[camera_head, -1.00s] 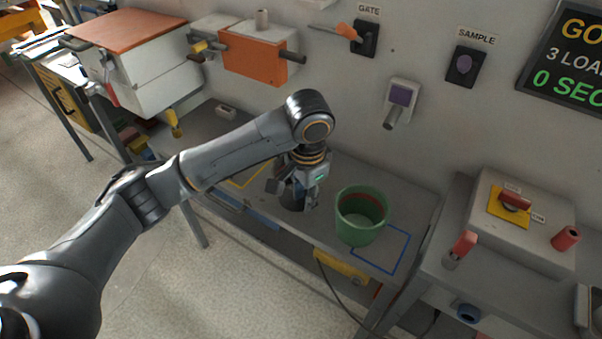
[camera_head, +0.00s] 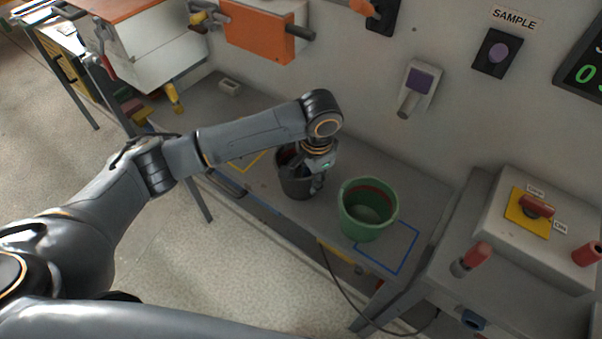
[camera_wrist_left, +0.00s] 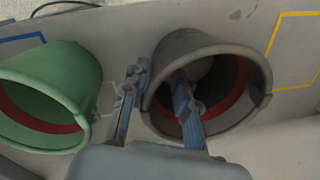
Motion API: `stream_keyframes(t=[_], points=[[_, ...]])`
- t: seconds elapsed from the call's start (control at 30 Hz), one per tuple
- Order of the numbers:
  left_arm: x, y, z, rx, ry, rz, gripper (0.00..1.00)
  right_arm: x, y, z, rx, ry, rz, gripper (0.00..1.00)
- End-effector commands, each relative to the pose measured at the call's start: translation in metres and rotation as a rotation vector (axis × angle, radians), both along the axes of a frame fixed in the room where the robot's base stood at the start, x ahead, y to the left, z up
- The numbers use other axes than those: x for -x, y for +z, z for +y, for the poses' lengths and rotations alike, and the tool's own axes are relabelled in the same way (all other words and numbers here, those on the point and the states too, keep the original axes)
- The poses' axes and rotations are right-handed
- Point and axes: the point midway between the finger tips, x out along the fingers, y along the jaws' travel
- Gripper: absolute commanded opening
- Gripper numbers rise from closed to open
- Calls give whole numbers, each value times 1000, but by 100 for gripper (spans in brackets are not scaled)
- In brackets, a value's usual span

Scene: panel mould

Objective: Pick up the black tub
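The black tub (camera_head: 293,183), dark grey with a red band inside, stands on the bench left of the green tub (camera_head: 366,222). In the left wrist view the black tub (camera_wrist_left: 215,45) is on the right and the green tub (camera_wrist_left: 45,75) on the left. My left gripper (camera_head: 316,182) is at the black tub's right side. In the left wrist view its fingers (camera_wrist_left: 160,80) straddle the rim, one outside the wall and one inside. They look apart, with a gap between the inner finger and the wall. My right gripper is not in view.
A blue outline (camera_head: 402,246) lies beside the green tub and a yellow outline (camera_wrist_left: 293,50) beside the black one. The wall with a sample switch (camera_head: 497,53) rises behind. A control box (camera_head: 530,215) stands at the right.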

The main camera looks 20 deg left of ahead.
Motion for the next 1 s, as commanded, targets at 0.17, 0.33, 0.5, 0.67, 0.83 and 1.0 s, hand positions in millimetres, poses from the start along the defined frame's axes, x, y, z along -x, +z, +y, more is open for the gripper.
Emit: stream_keyframes(t=[0.17,0.33,0.5,0.67,0.83,1.0], points=[[1,-25,-2,-2,-1,4,29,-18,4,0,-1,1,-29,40],[0,-46,-1,-1,-2,2,29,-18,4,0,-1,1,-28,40],[-1,-50,-1,0,-3,-1,29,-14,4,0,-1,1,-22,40],[-1,-50,-1,1,-2,-1,21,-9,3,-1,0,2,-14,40],[-1,-50,-1,0,-2,0,0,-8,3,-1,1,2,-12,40],[-1,-49,-1,0,-2,-1,0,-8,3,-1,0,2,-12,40]])
